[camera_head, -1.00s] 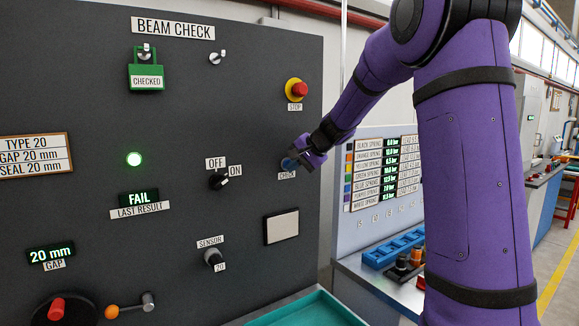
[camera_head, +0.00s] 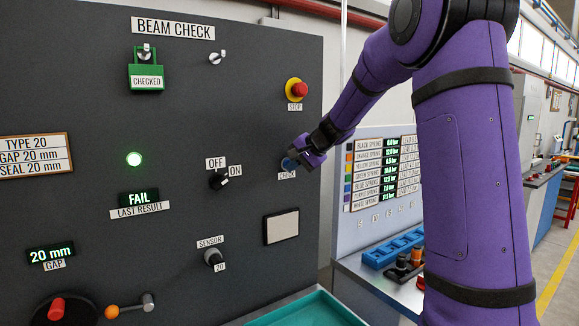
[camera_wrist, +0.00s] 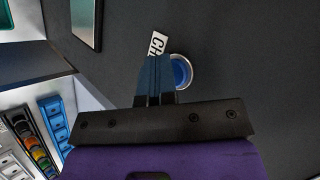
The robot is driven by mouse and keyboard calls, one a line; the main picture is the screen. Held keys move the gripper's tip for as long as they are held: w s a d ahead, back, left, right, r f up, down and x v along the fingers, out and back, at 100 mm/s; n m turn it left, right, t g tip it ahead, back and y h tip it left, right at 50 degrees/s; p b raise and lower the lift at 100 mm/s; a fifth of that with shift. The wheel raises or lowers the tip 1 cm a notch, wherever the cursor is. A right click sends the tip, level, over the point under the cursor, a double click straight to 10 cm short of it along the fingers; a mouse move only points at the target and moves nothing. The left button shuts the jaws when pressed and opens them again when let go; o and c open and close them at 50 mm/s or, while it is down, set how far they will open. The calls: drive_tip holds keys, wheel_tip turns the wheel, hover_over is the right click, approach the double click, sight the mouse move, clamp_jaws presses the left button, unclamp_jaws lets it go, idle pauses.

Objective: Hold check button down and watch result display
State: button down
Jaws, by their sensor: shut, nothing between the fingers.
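The blue check button (camera_wrist: 181,72) with its pale ring shows in the wrist view, just beside the tips of my gripper (camera_wrist: 155,62). My gripper is shut and empty, and its fingers partly cover the CHECK label (camera_wrist: 158,43). In the head view my gripper (camera_head: 298,155) is at the button (camera_head: 287,164) on the dark panel. I cannot tell whether the fingertips touch or press it. The result display (camera_head: 138,198) reads FAIL in green above the LAST RESULT label. A green lamp (camera_head: 134,159) is lit above it.
The panel also carries a red stop button (camera_head: 299,89), an OFF/ON knob (camera_head: 219,181), a sensor knob (camera_head: 213,257), a gap display (camera_head: 50,255) reading 20 mm and a green CHECKED tag (camera_head: 146,77). A teal tray (camera_head: 305,311) lies below. A spring chart stands at right.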

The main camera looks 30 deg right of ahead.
drive_tip(key=shift+s, duration=0.85)
drive_tip(key=s, duration=0.5)
drive_tip(key=shift+d, duration=0.1)
idle(0.4)
idle(0.3)
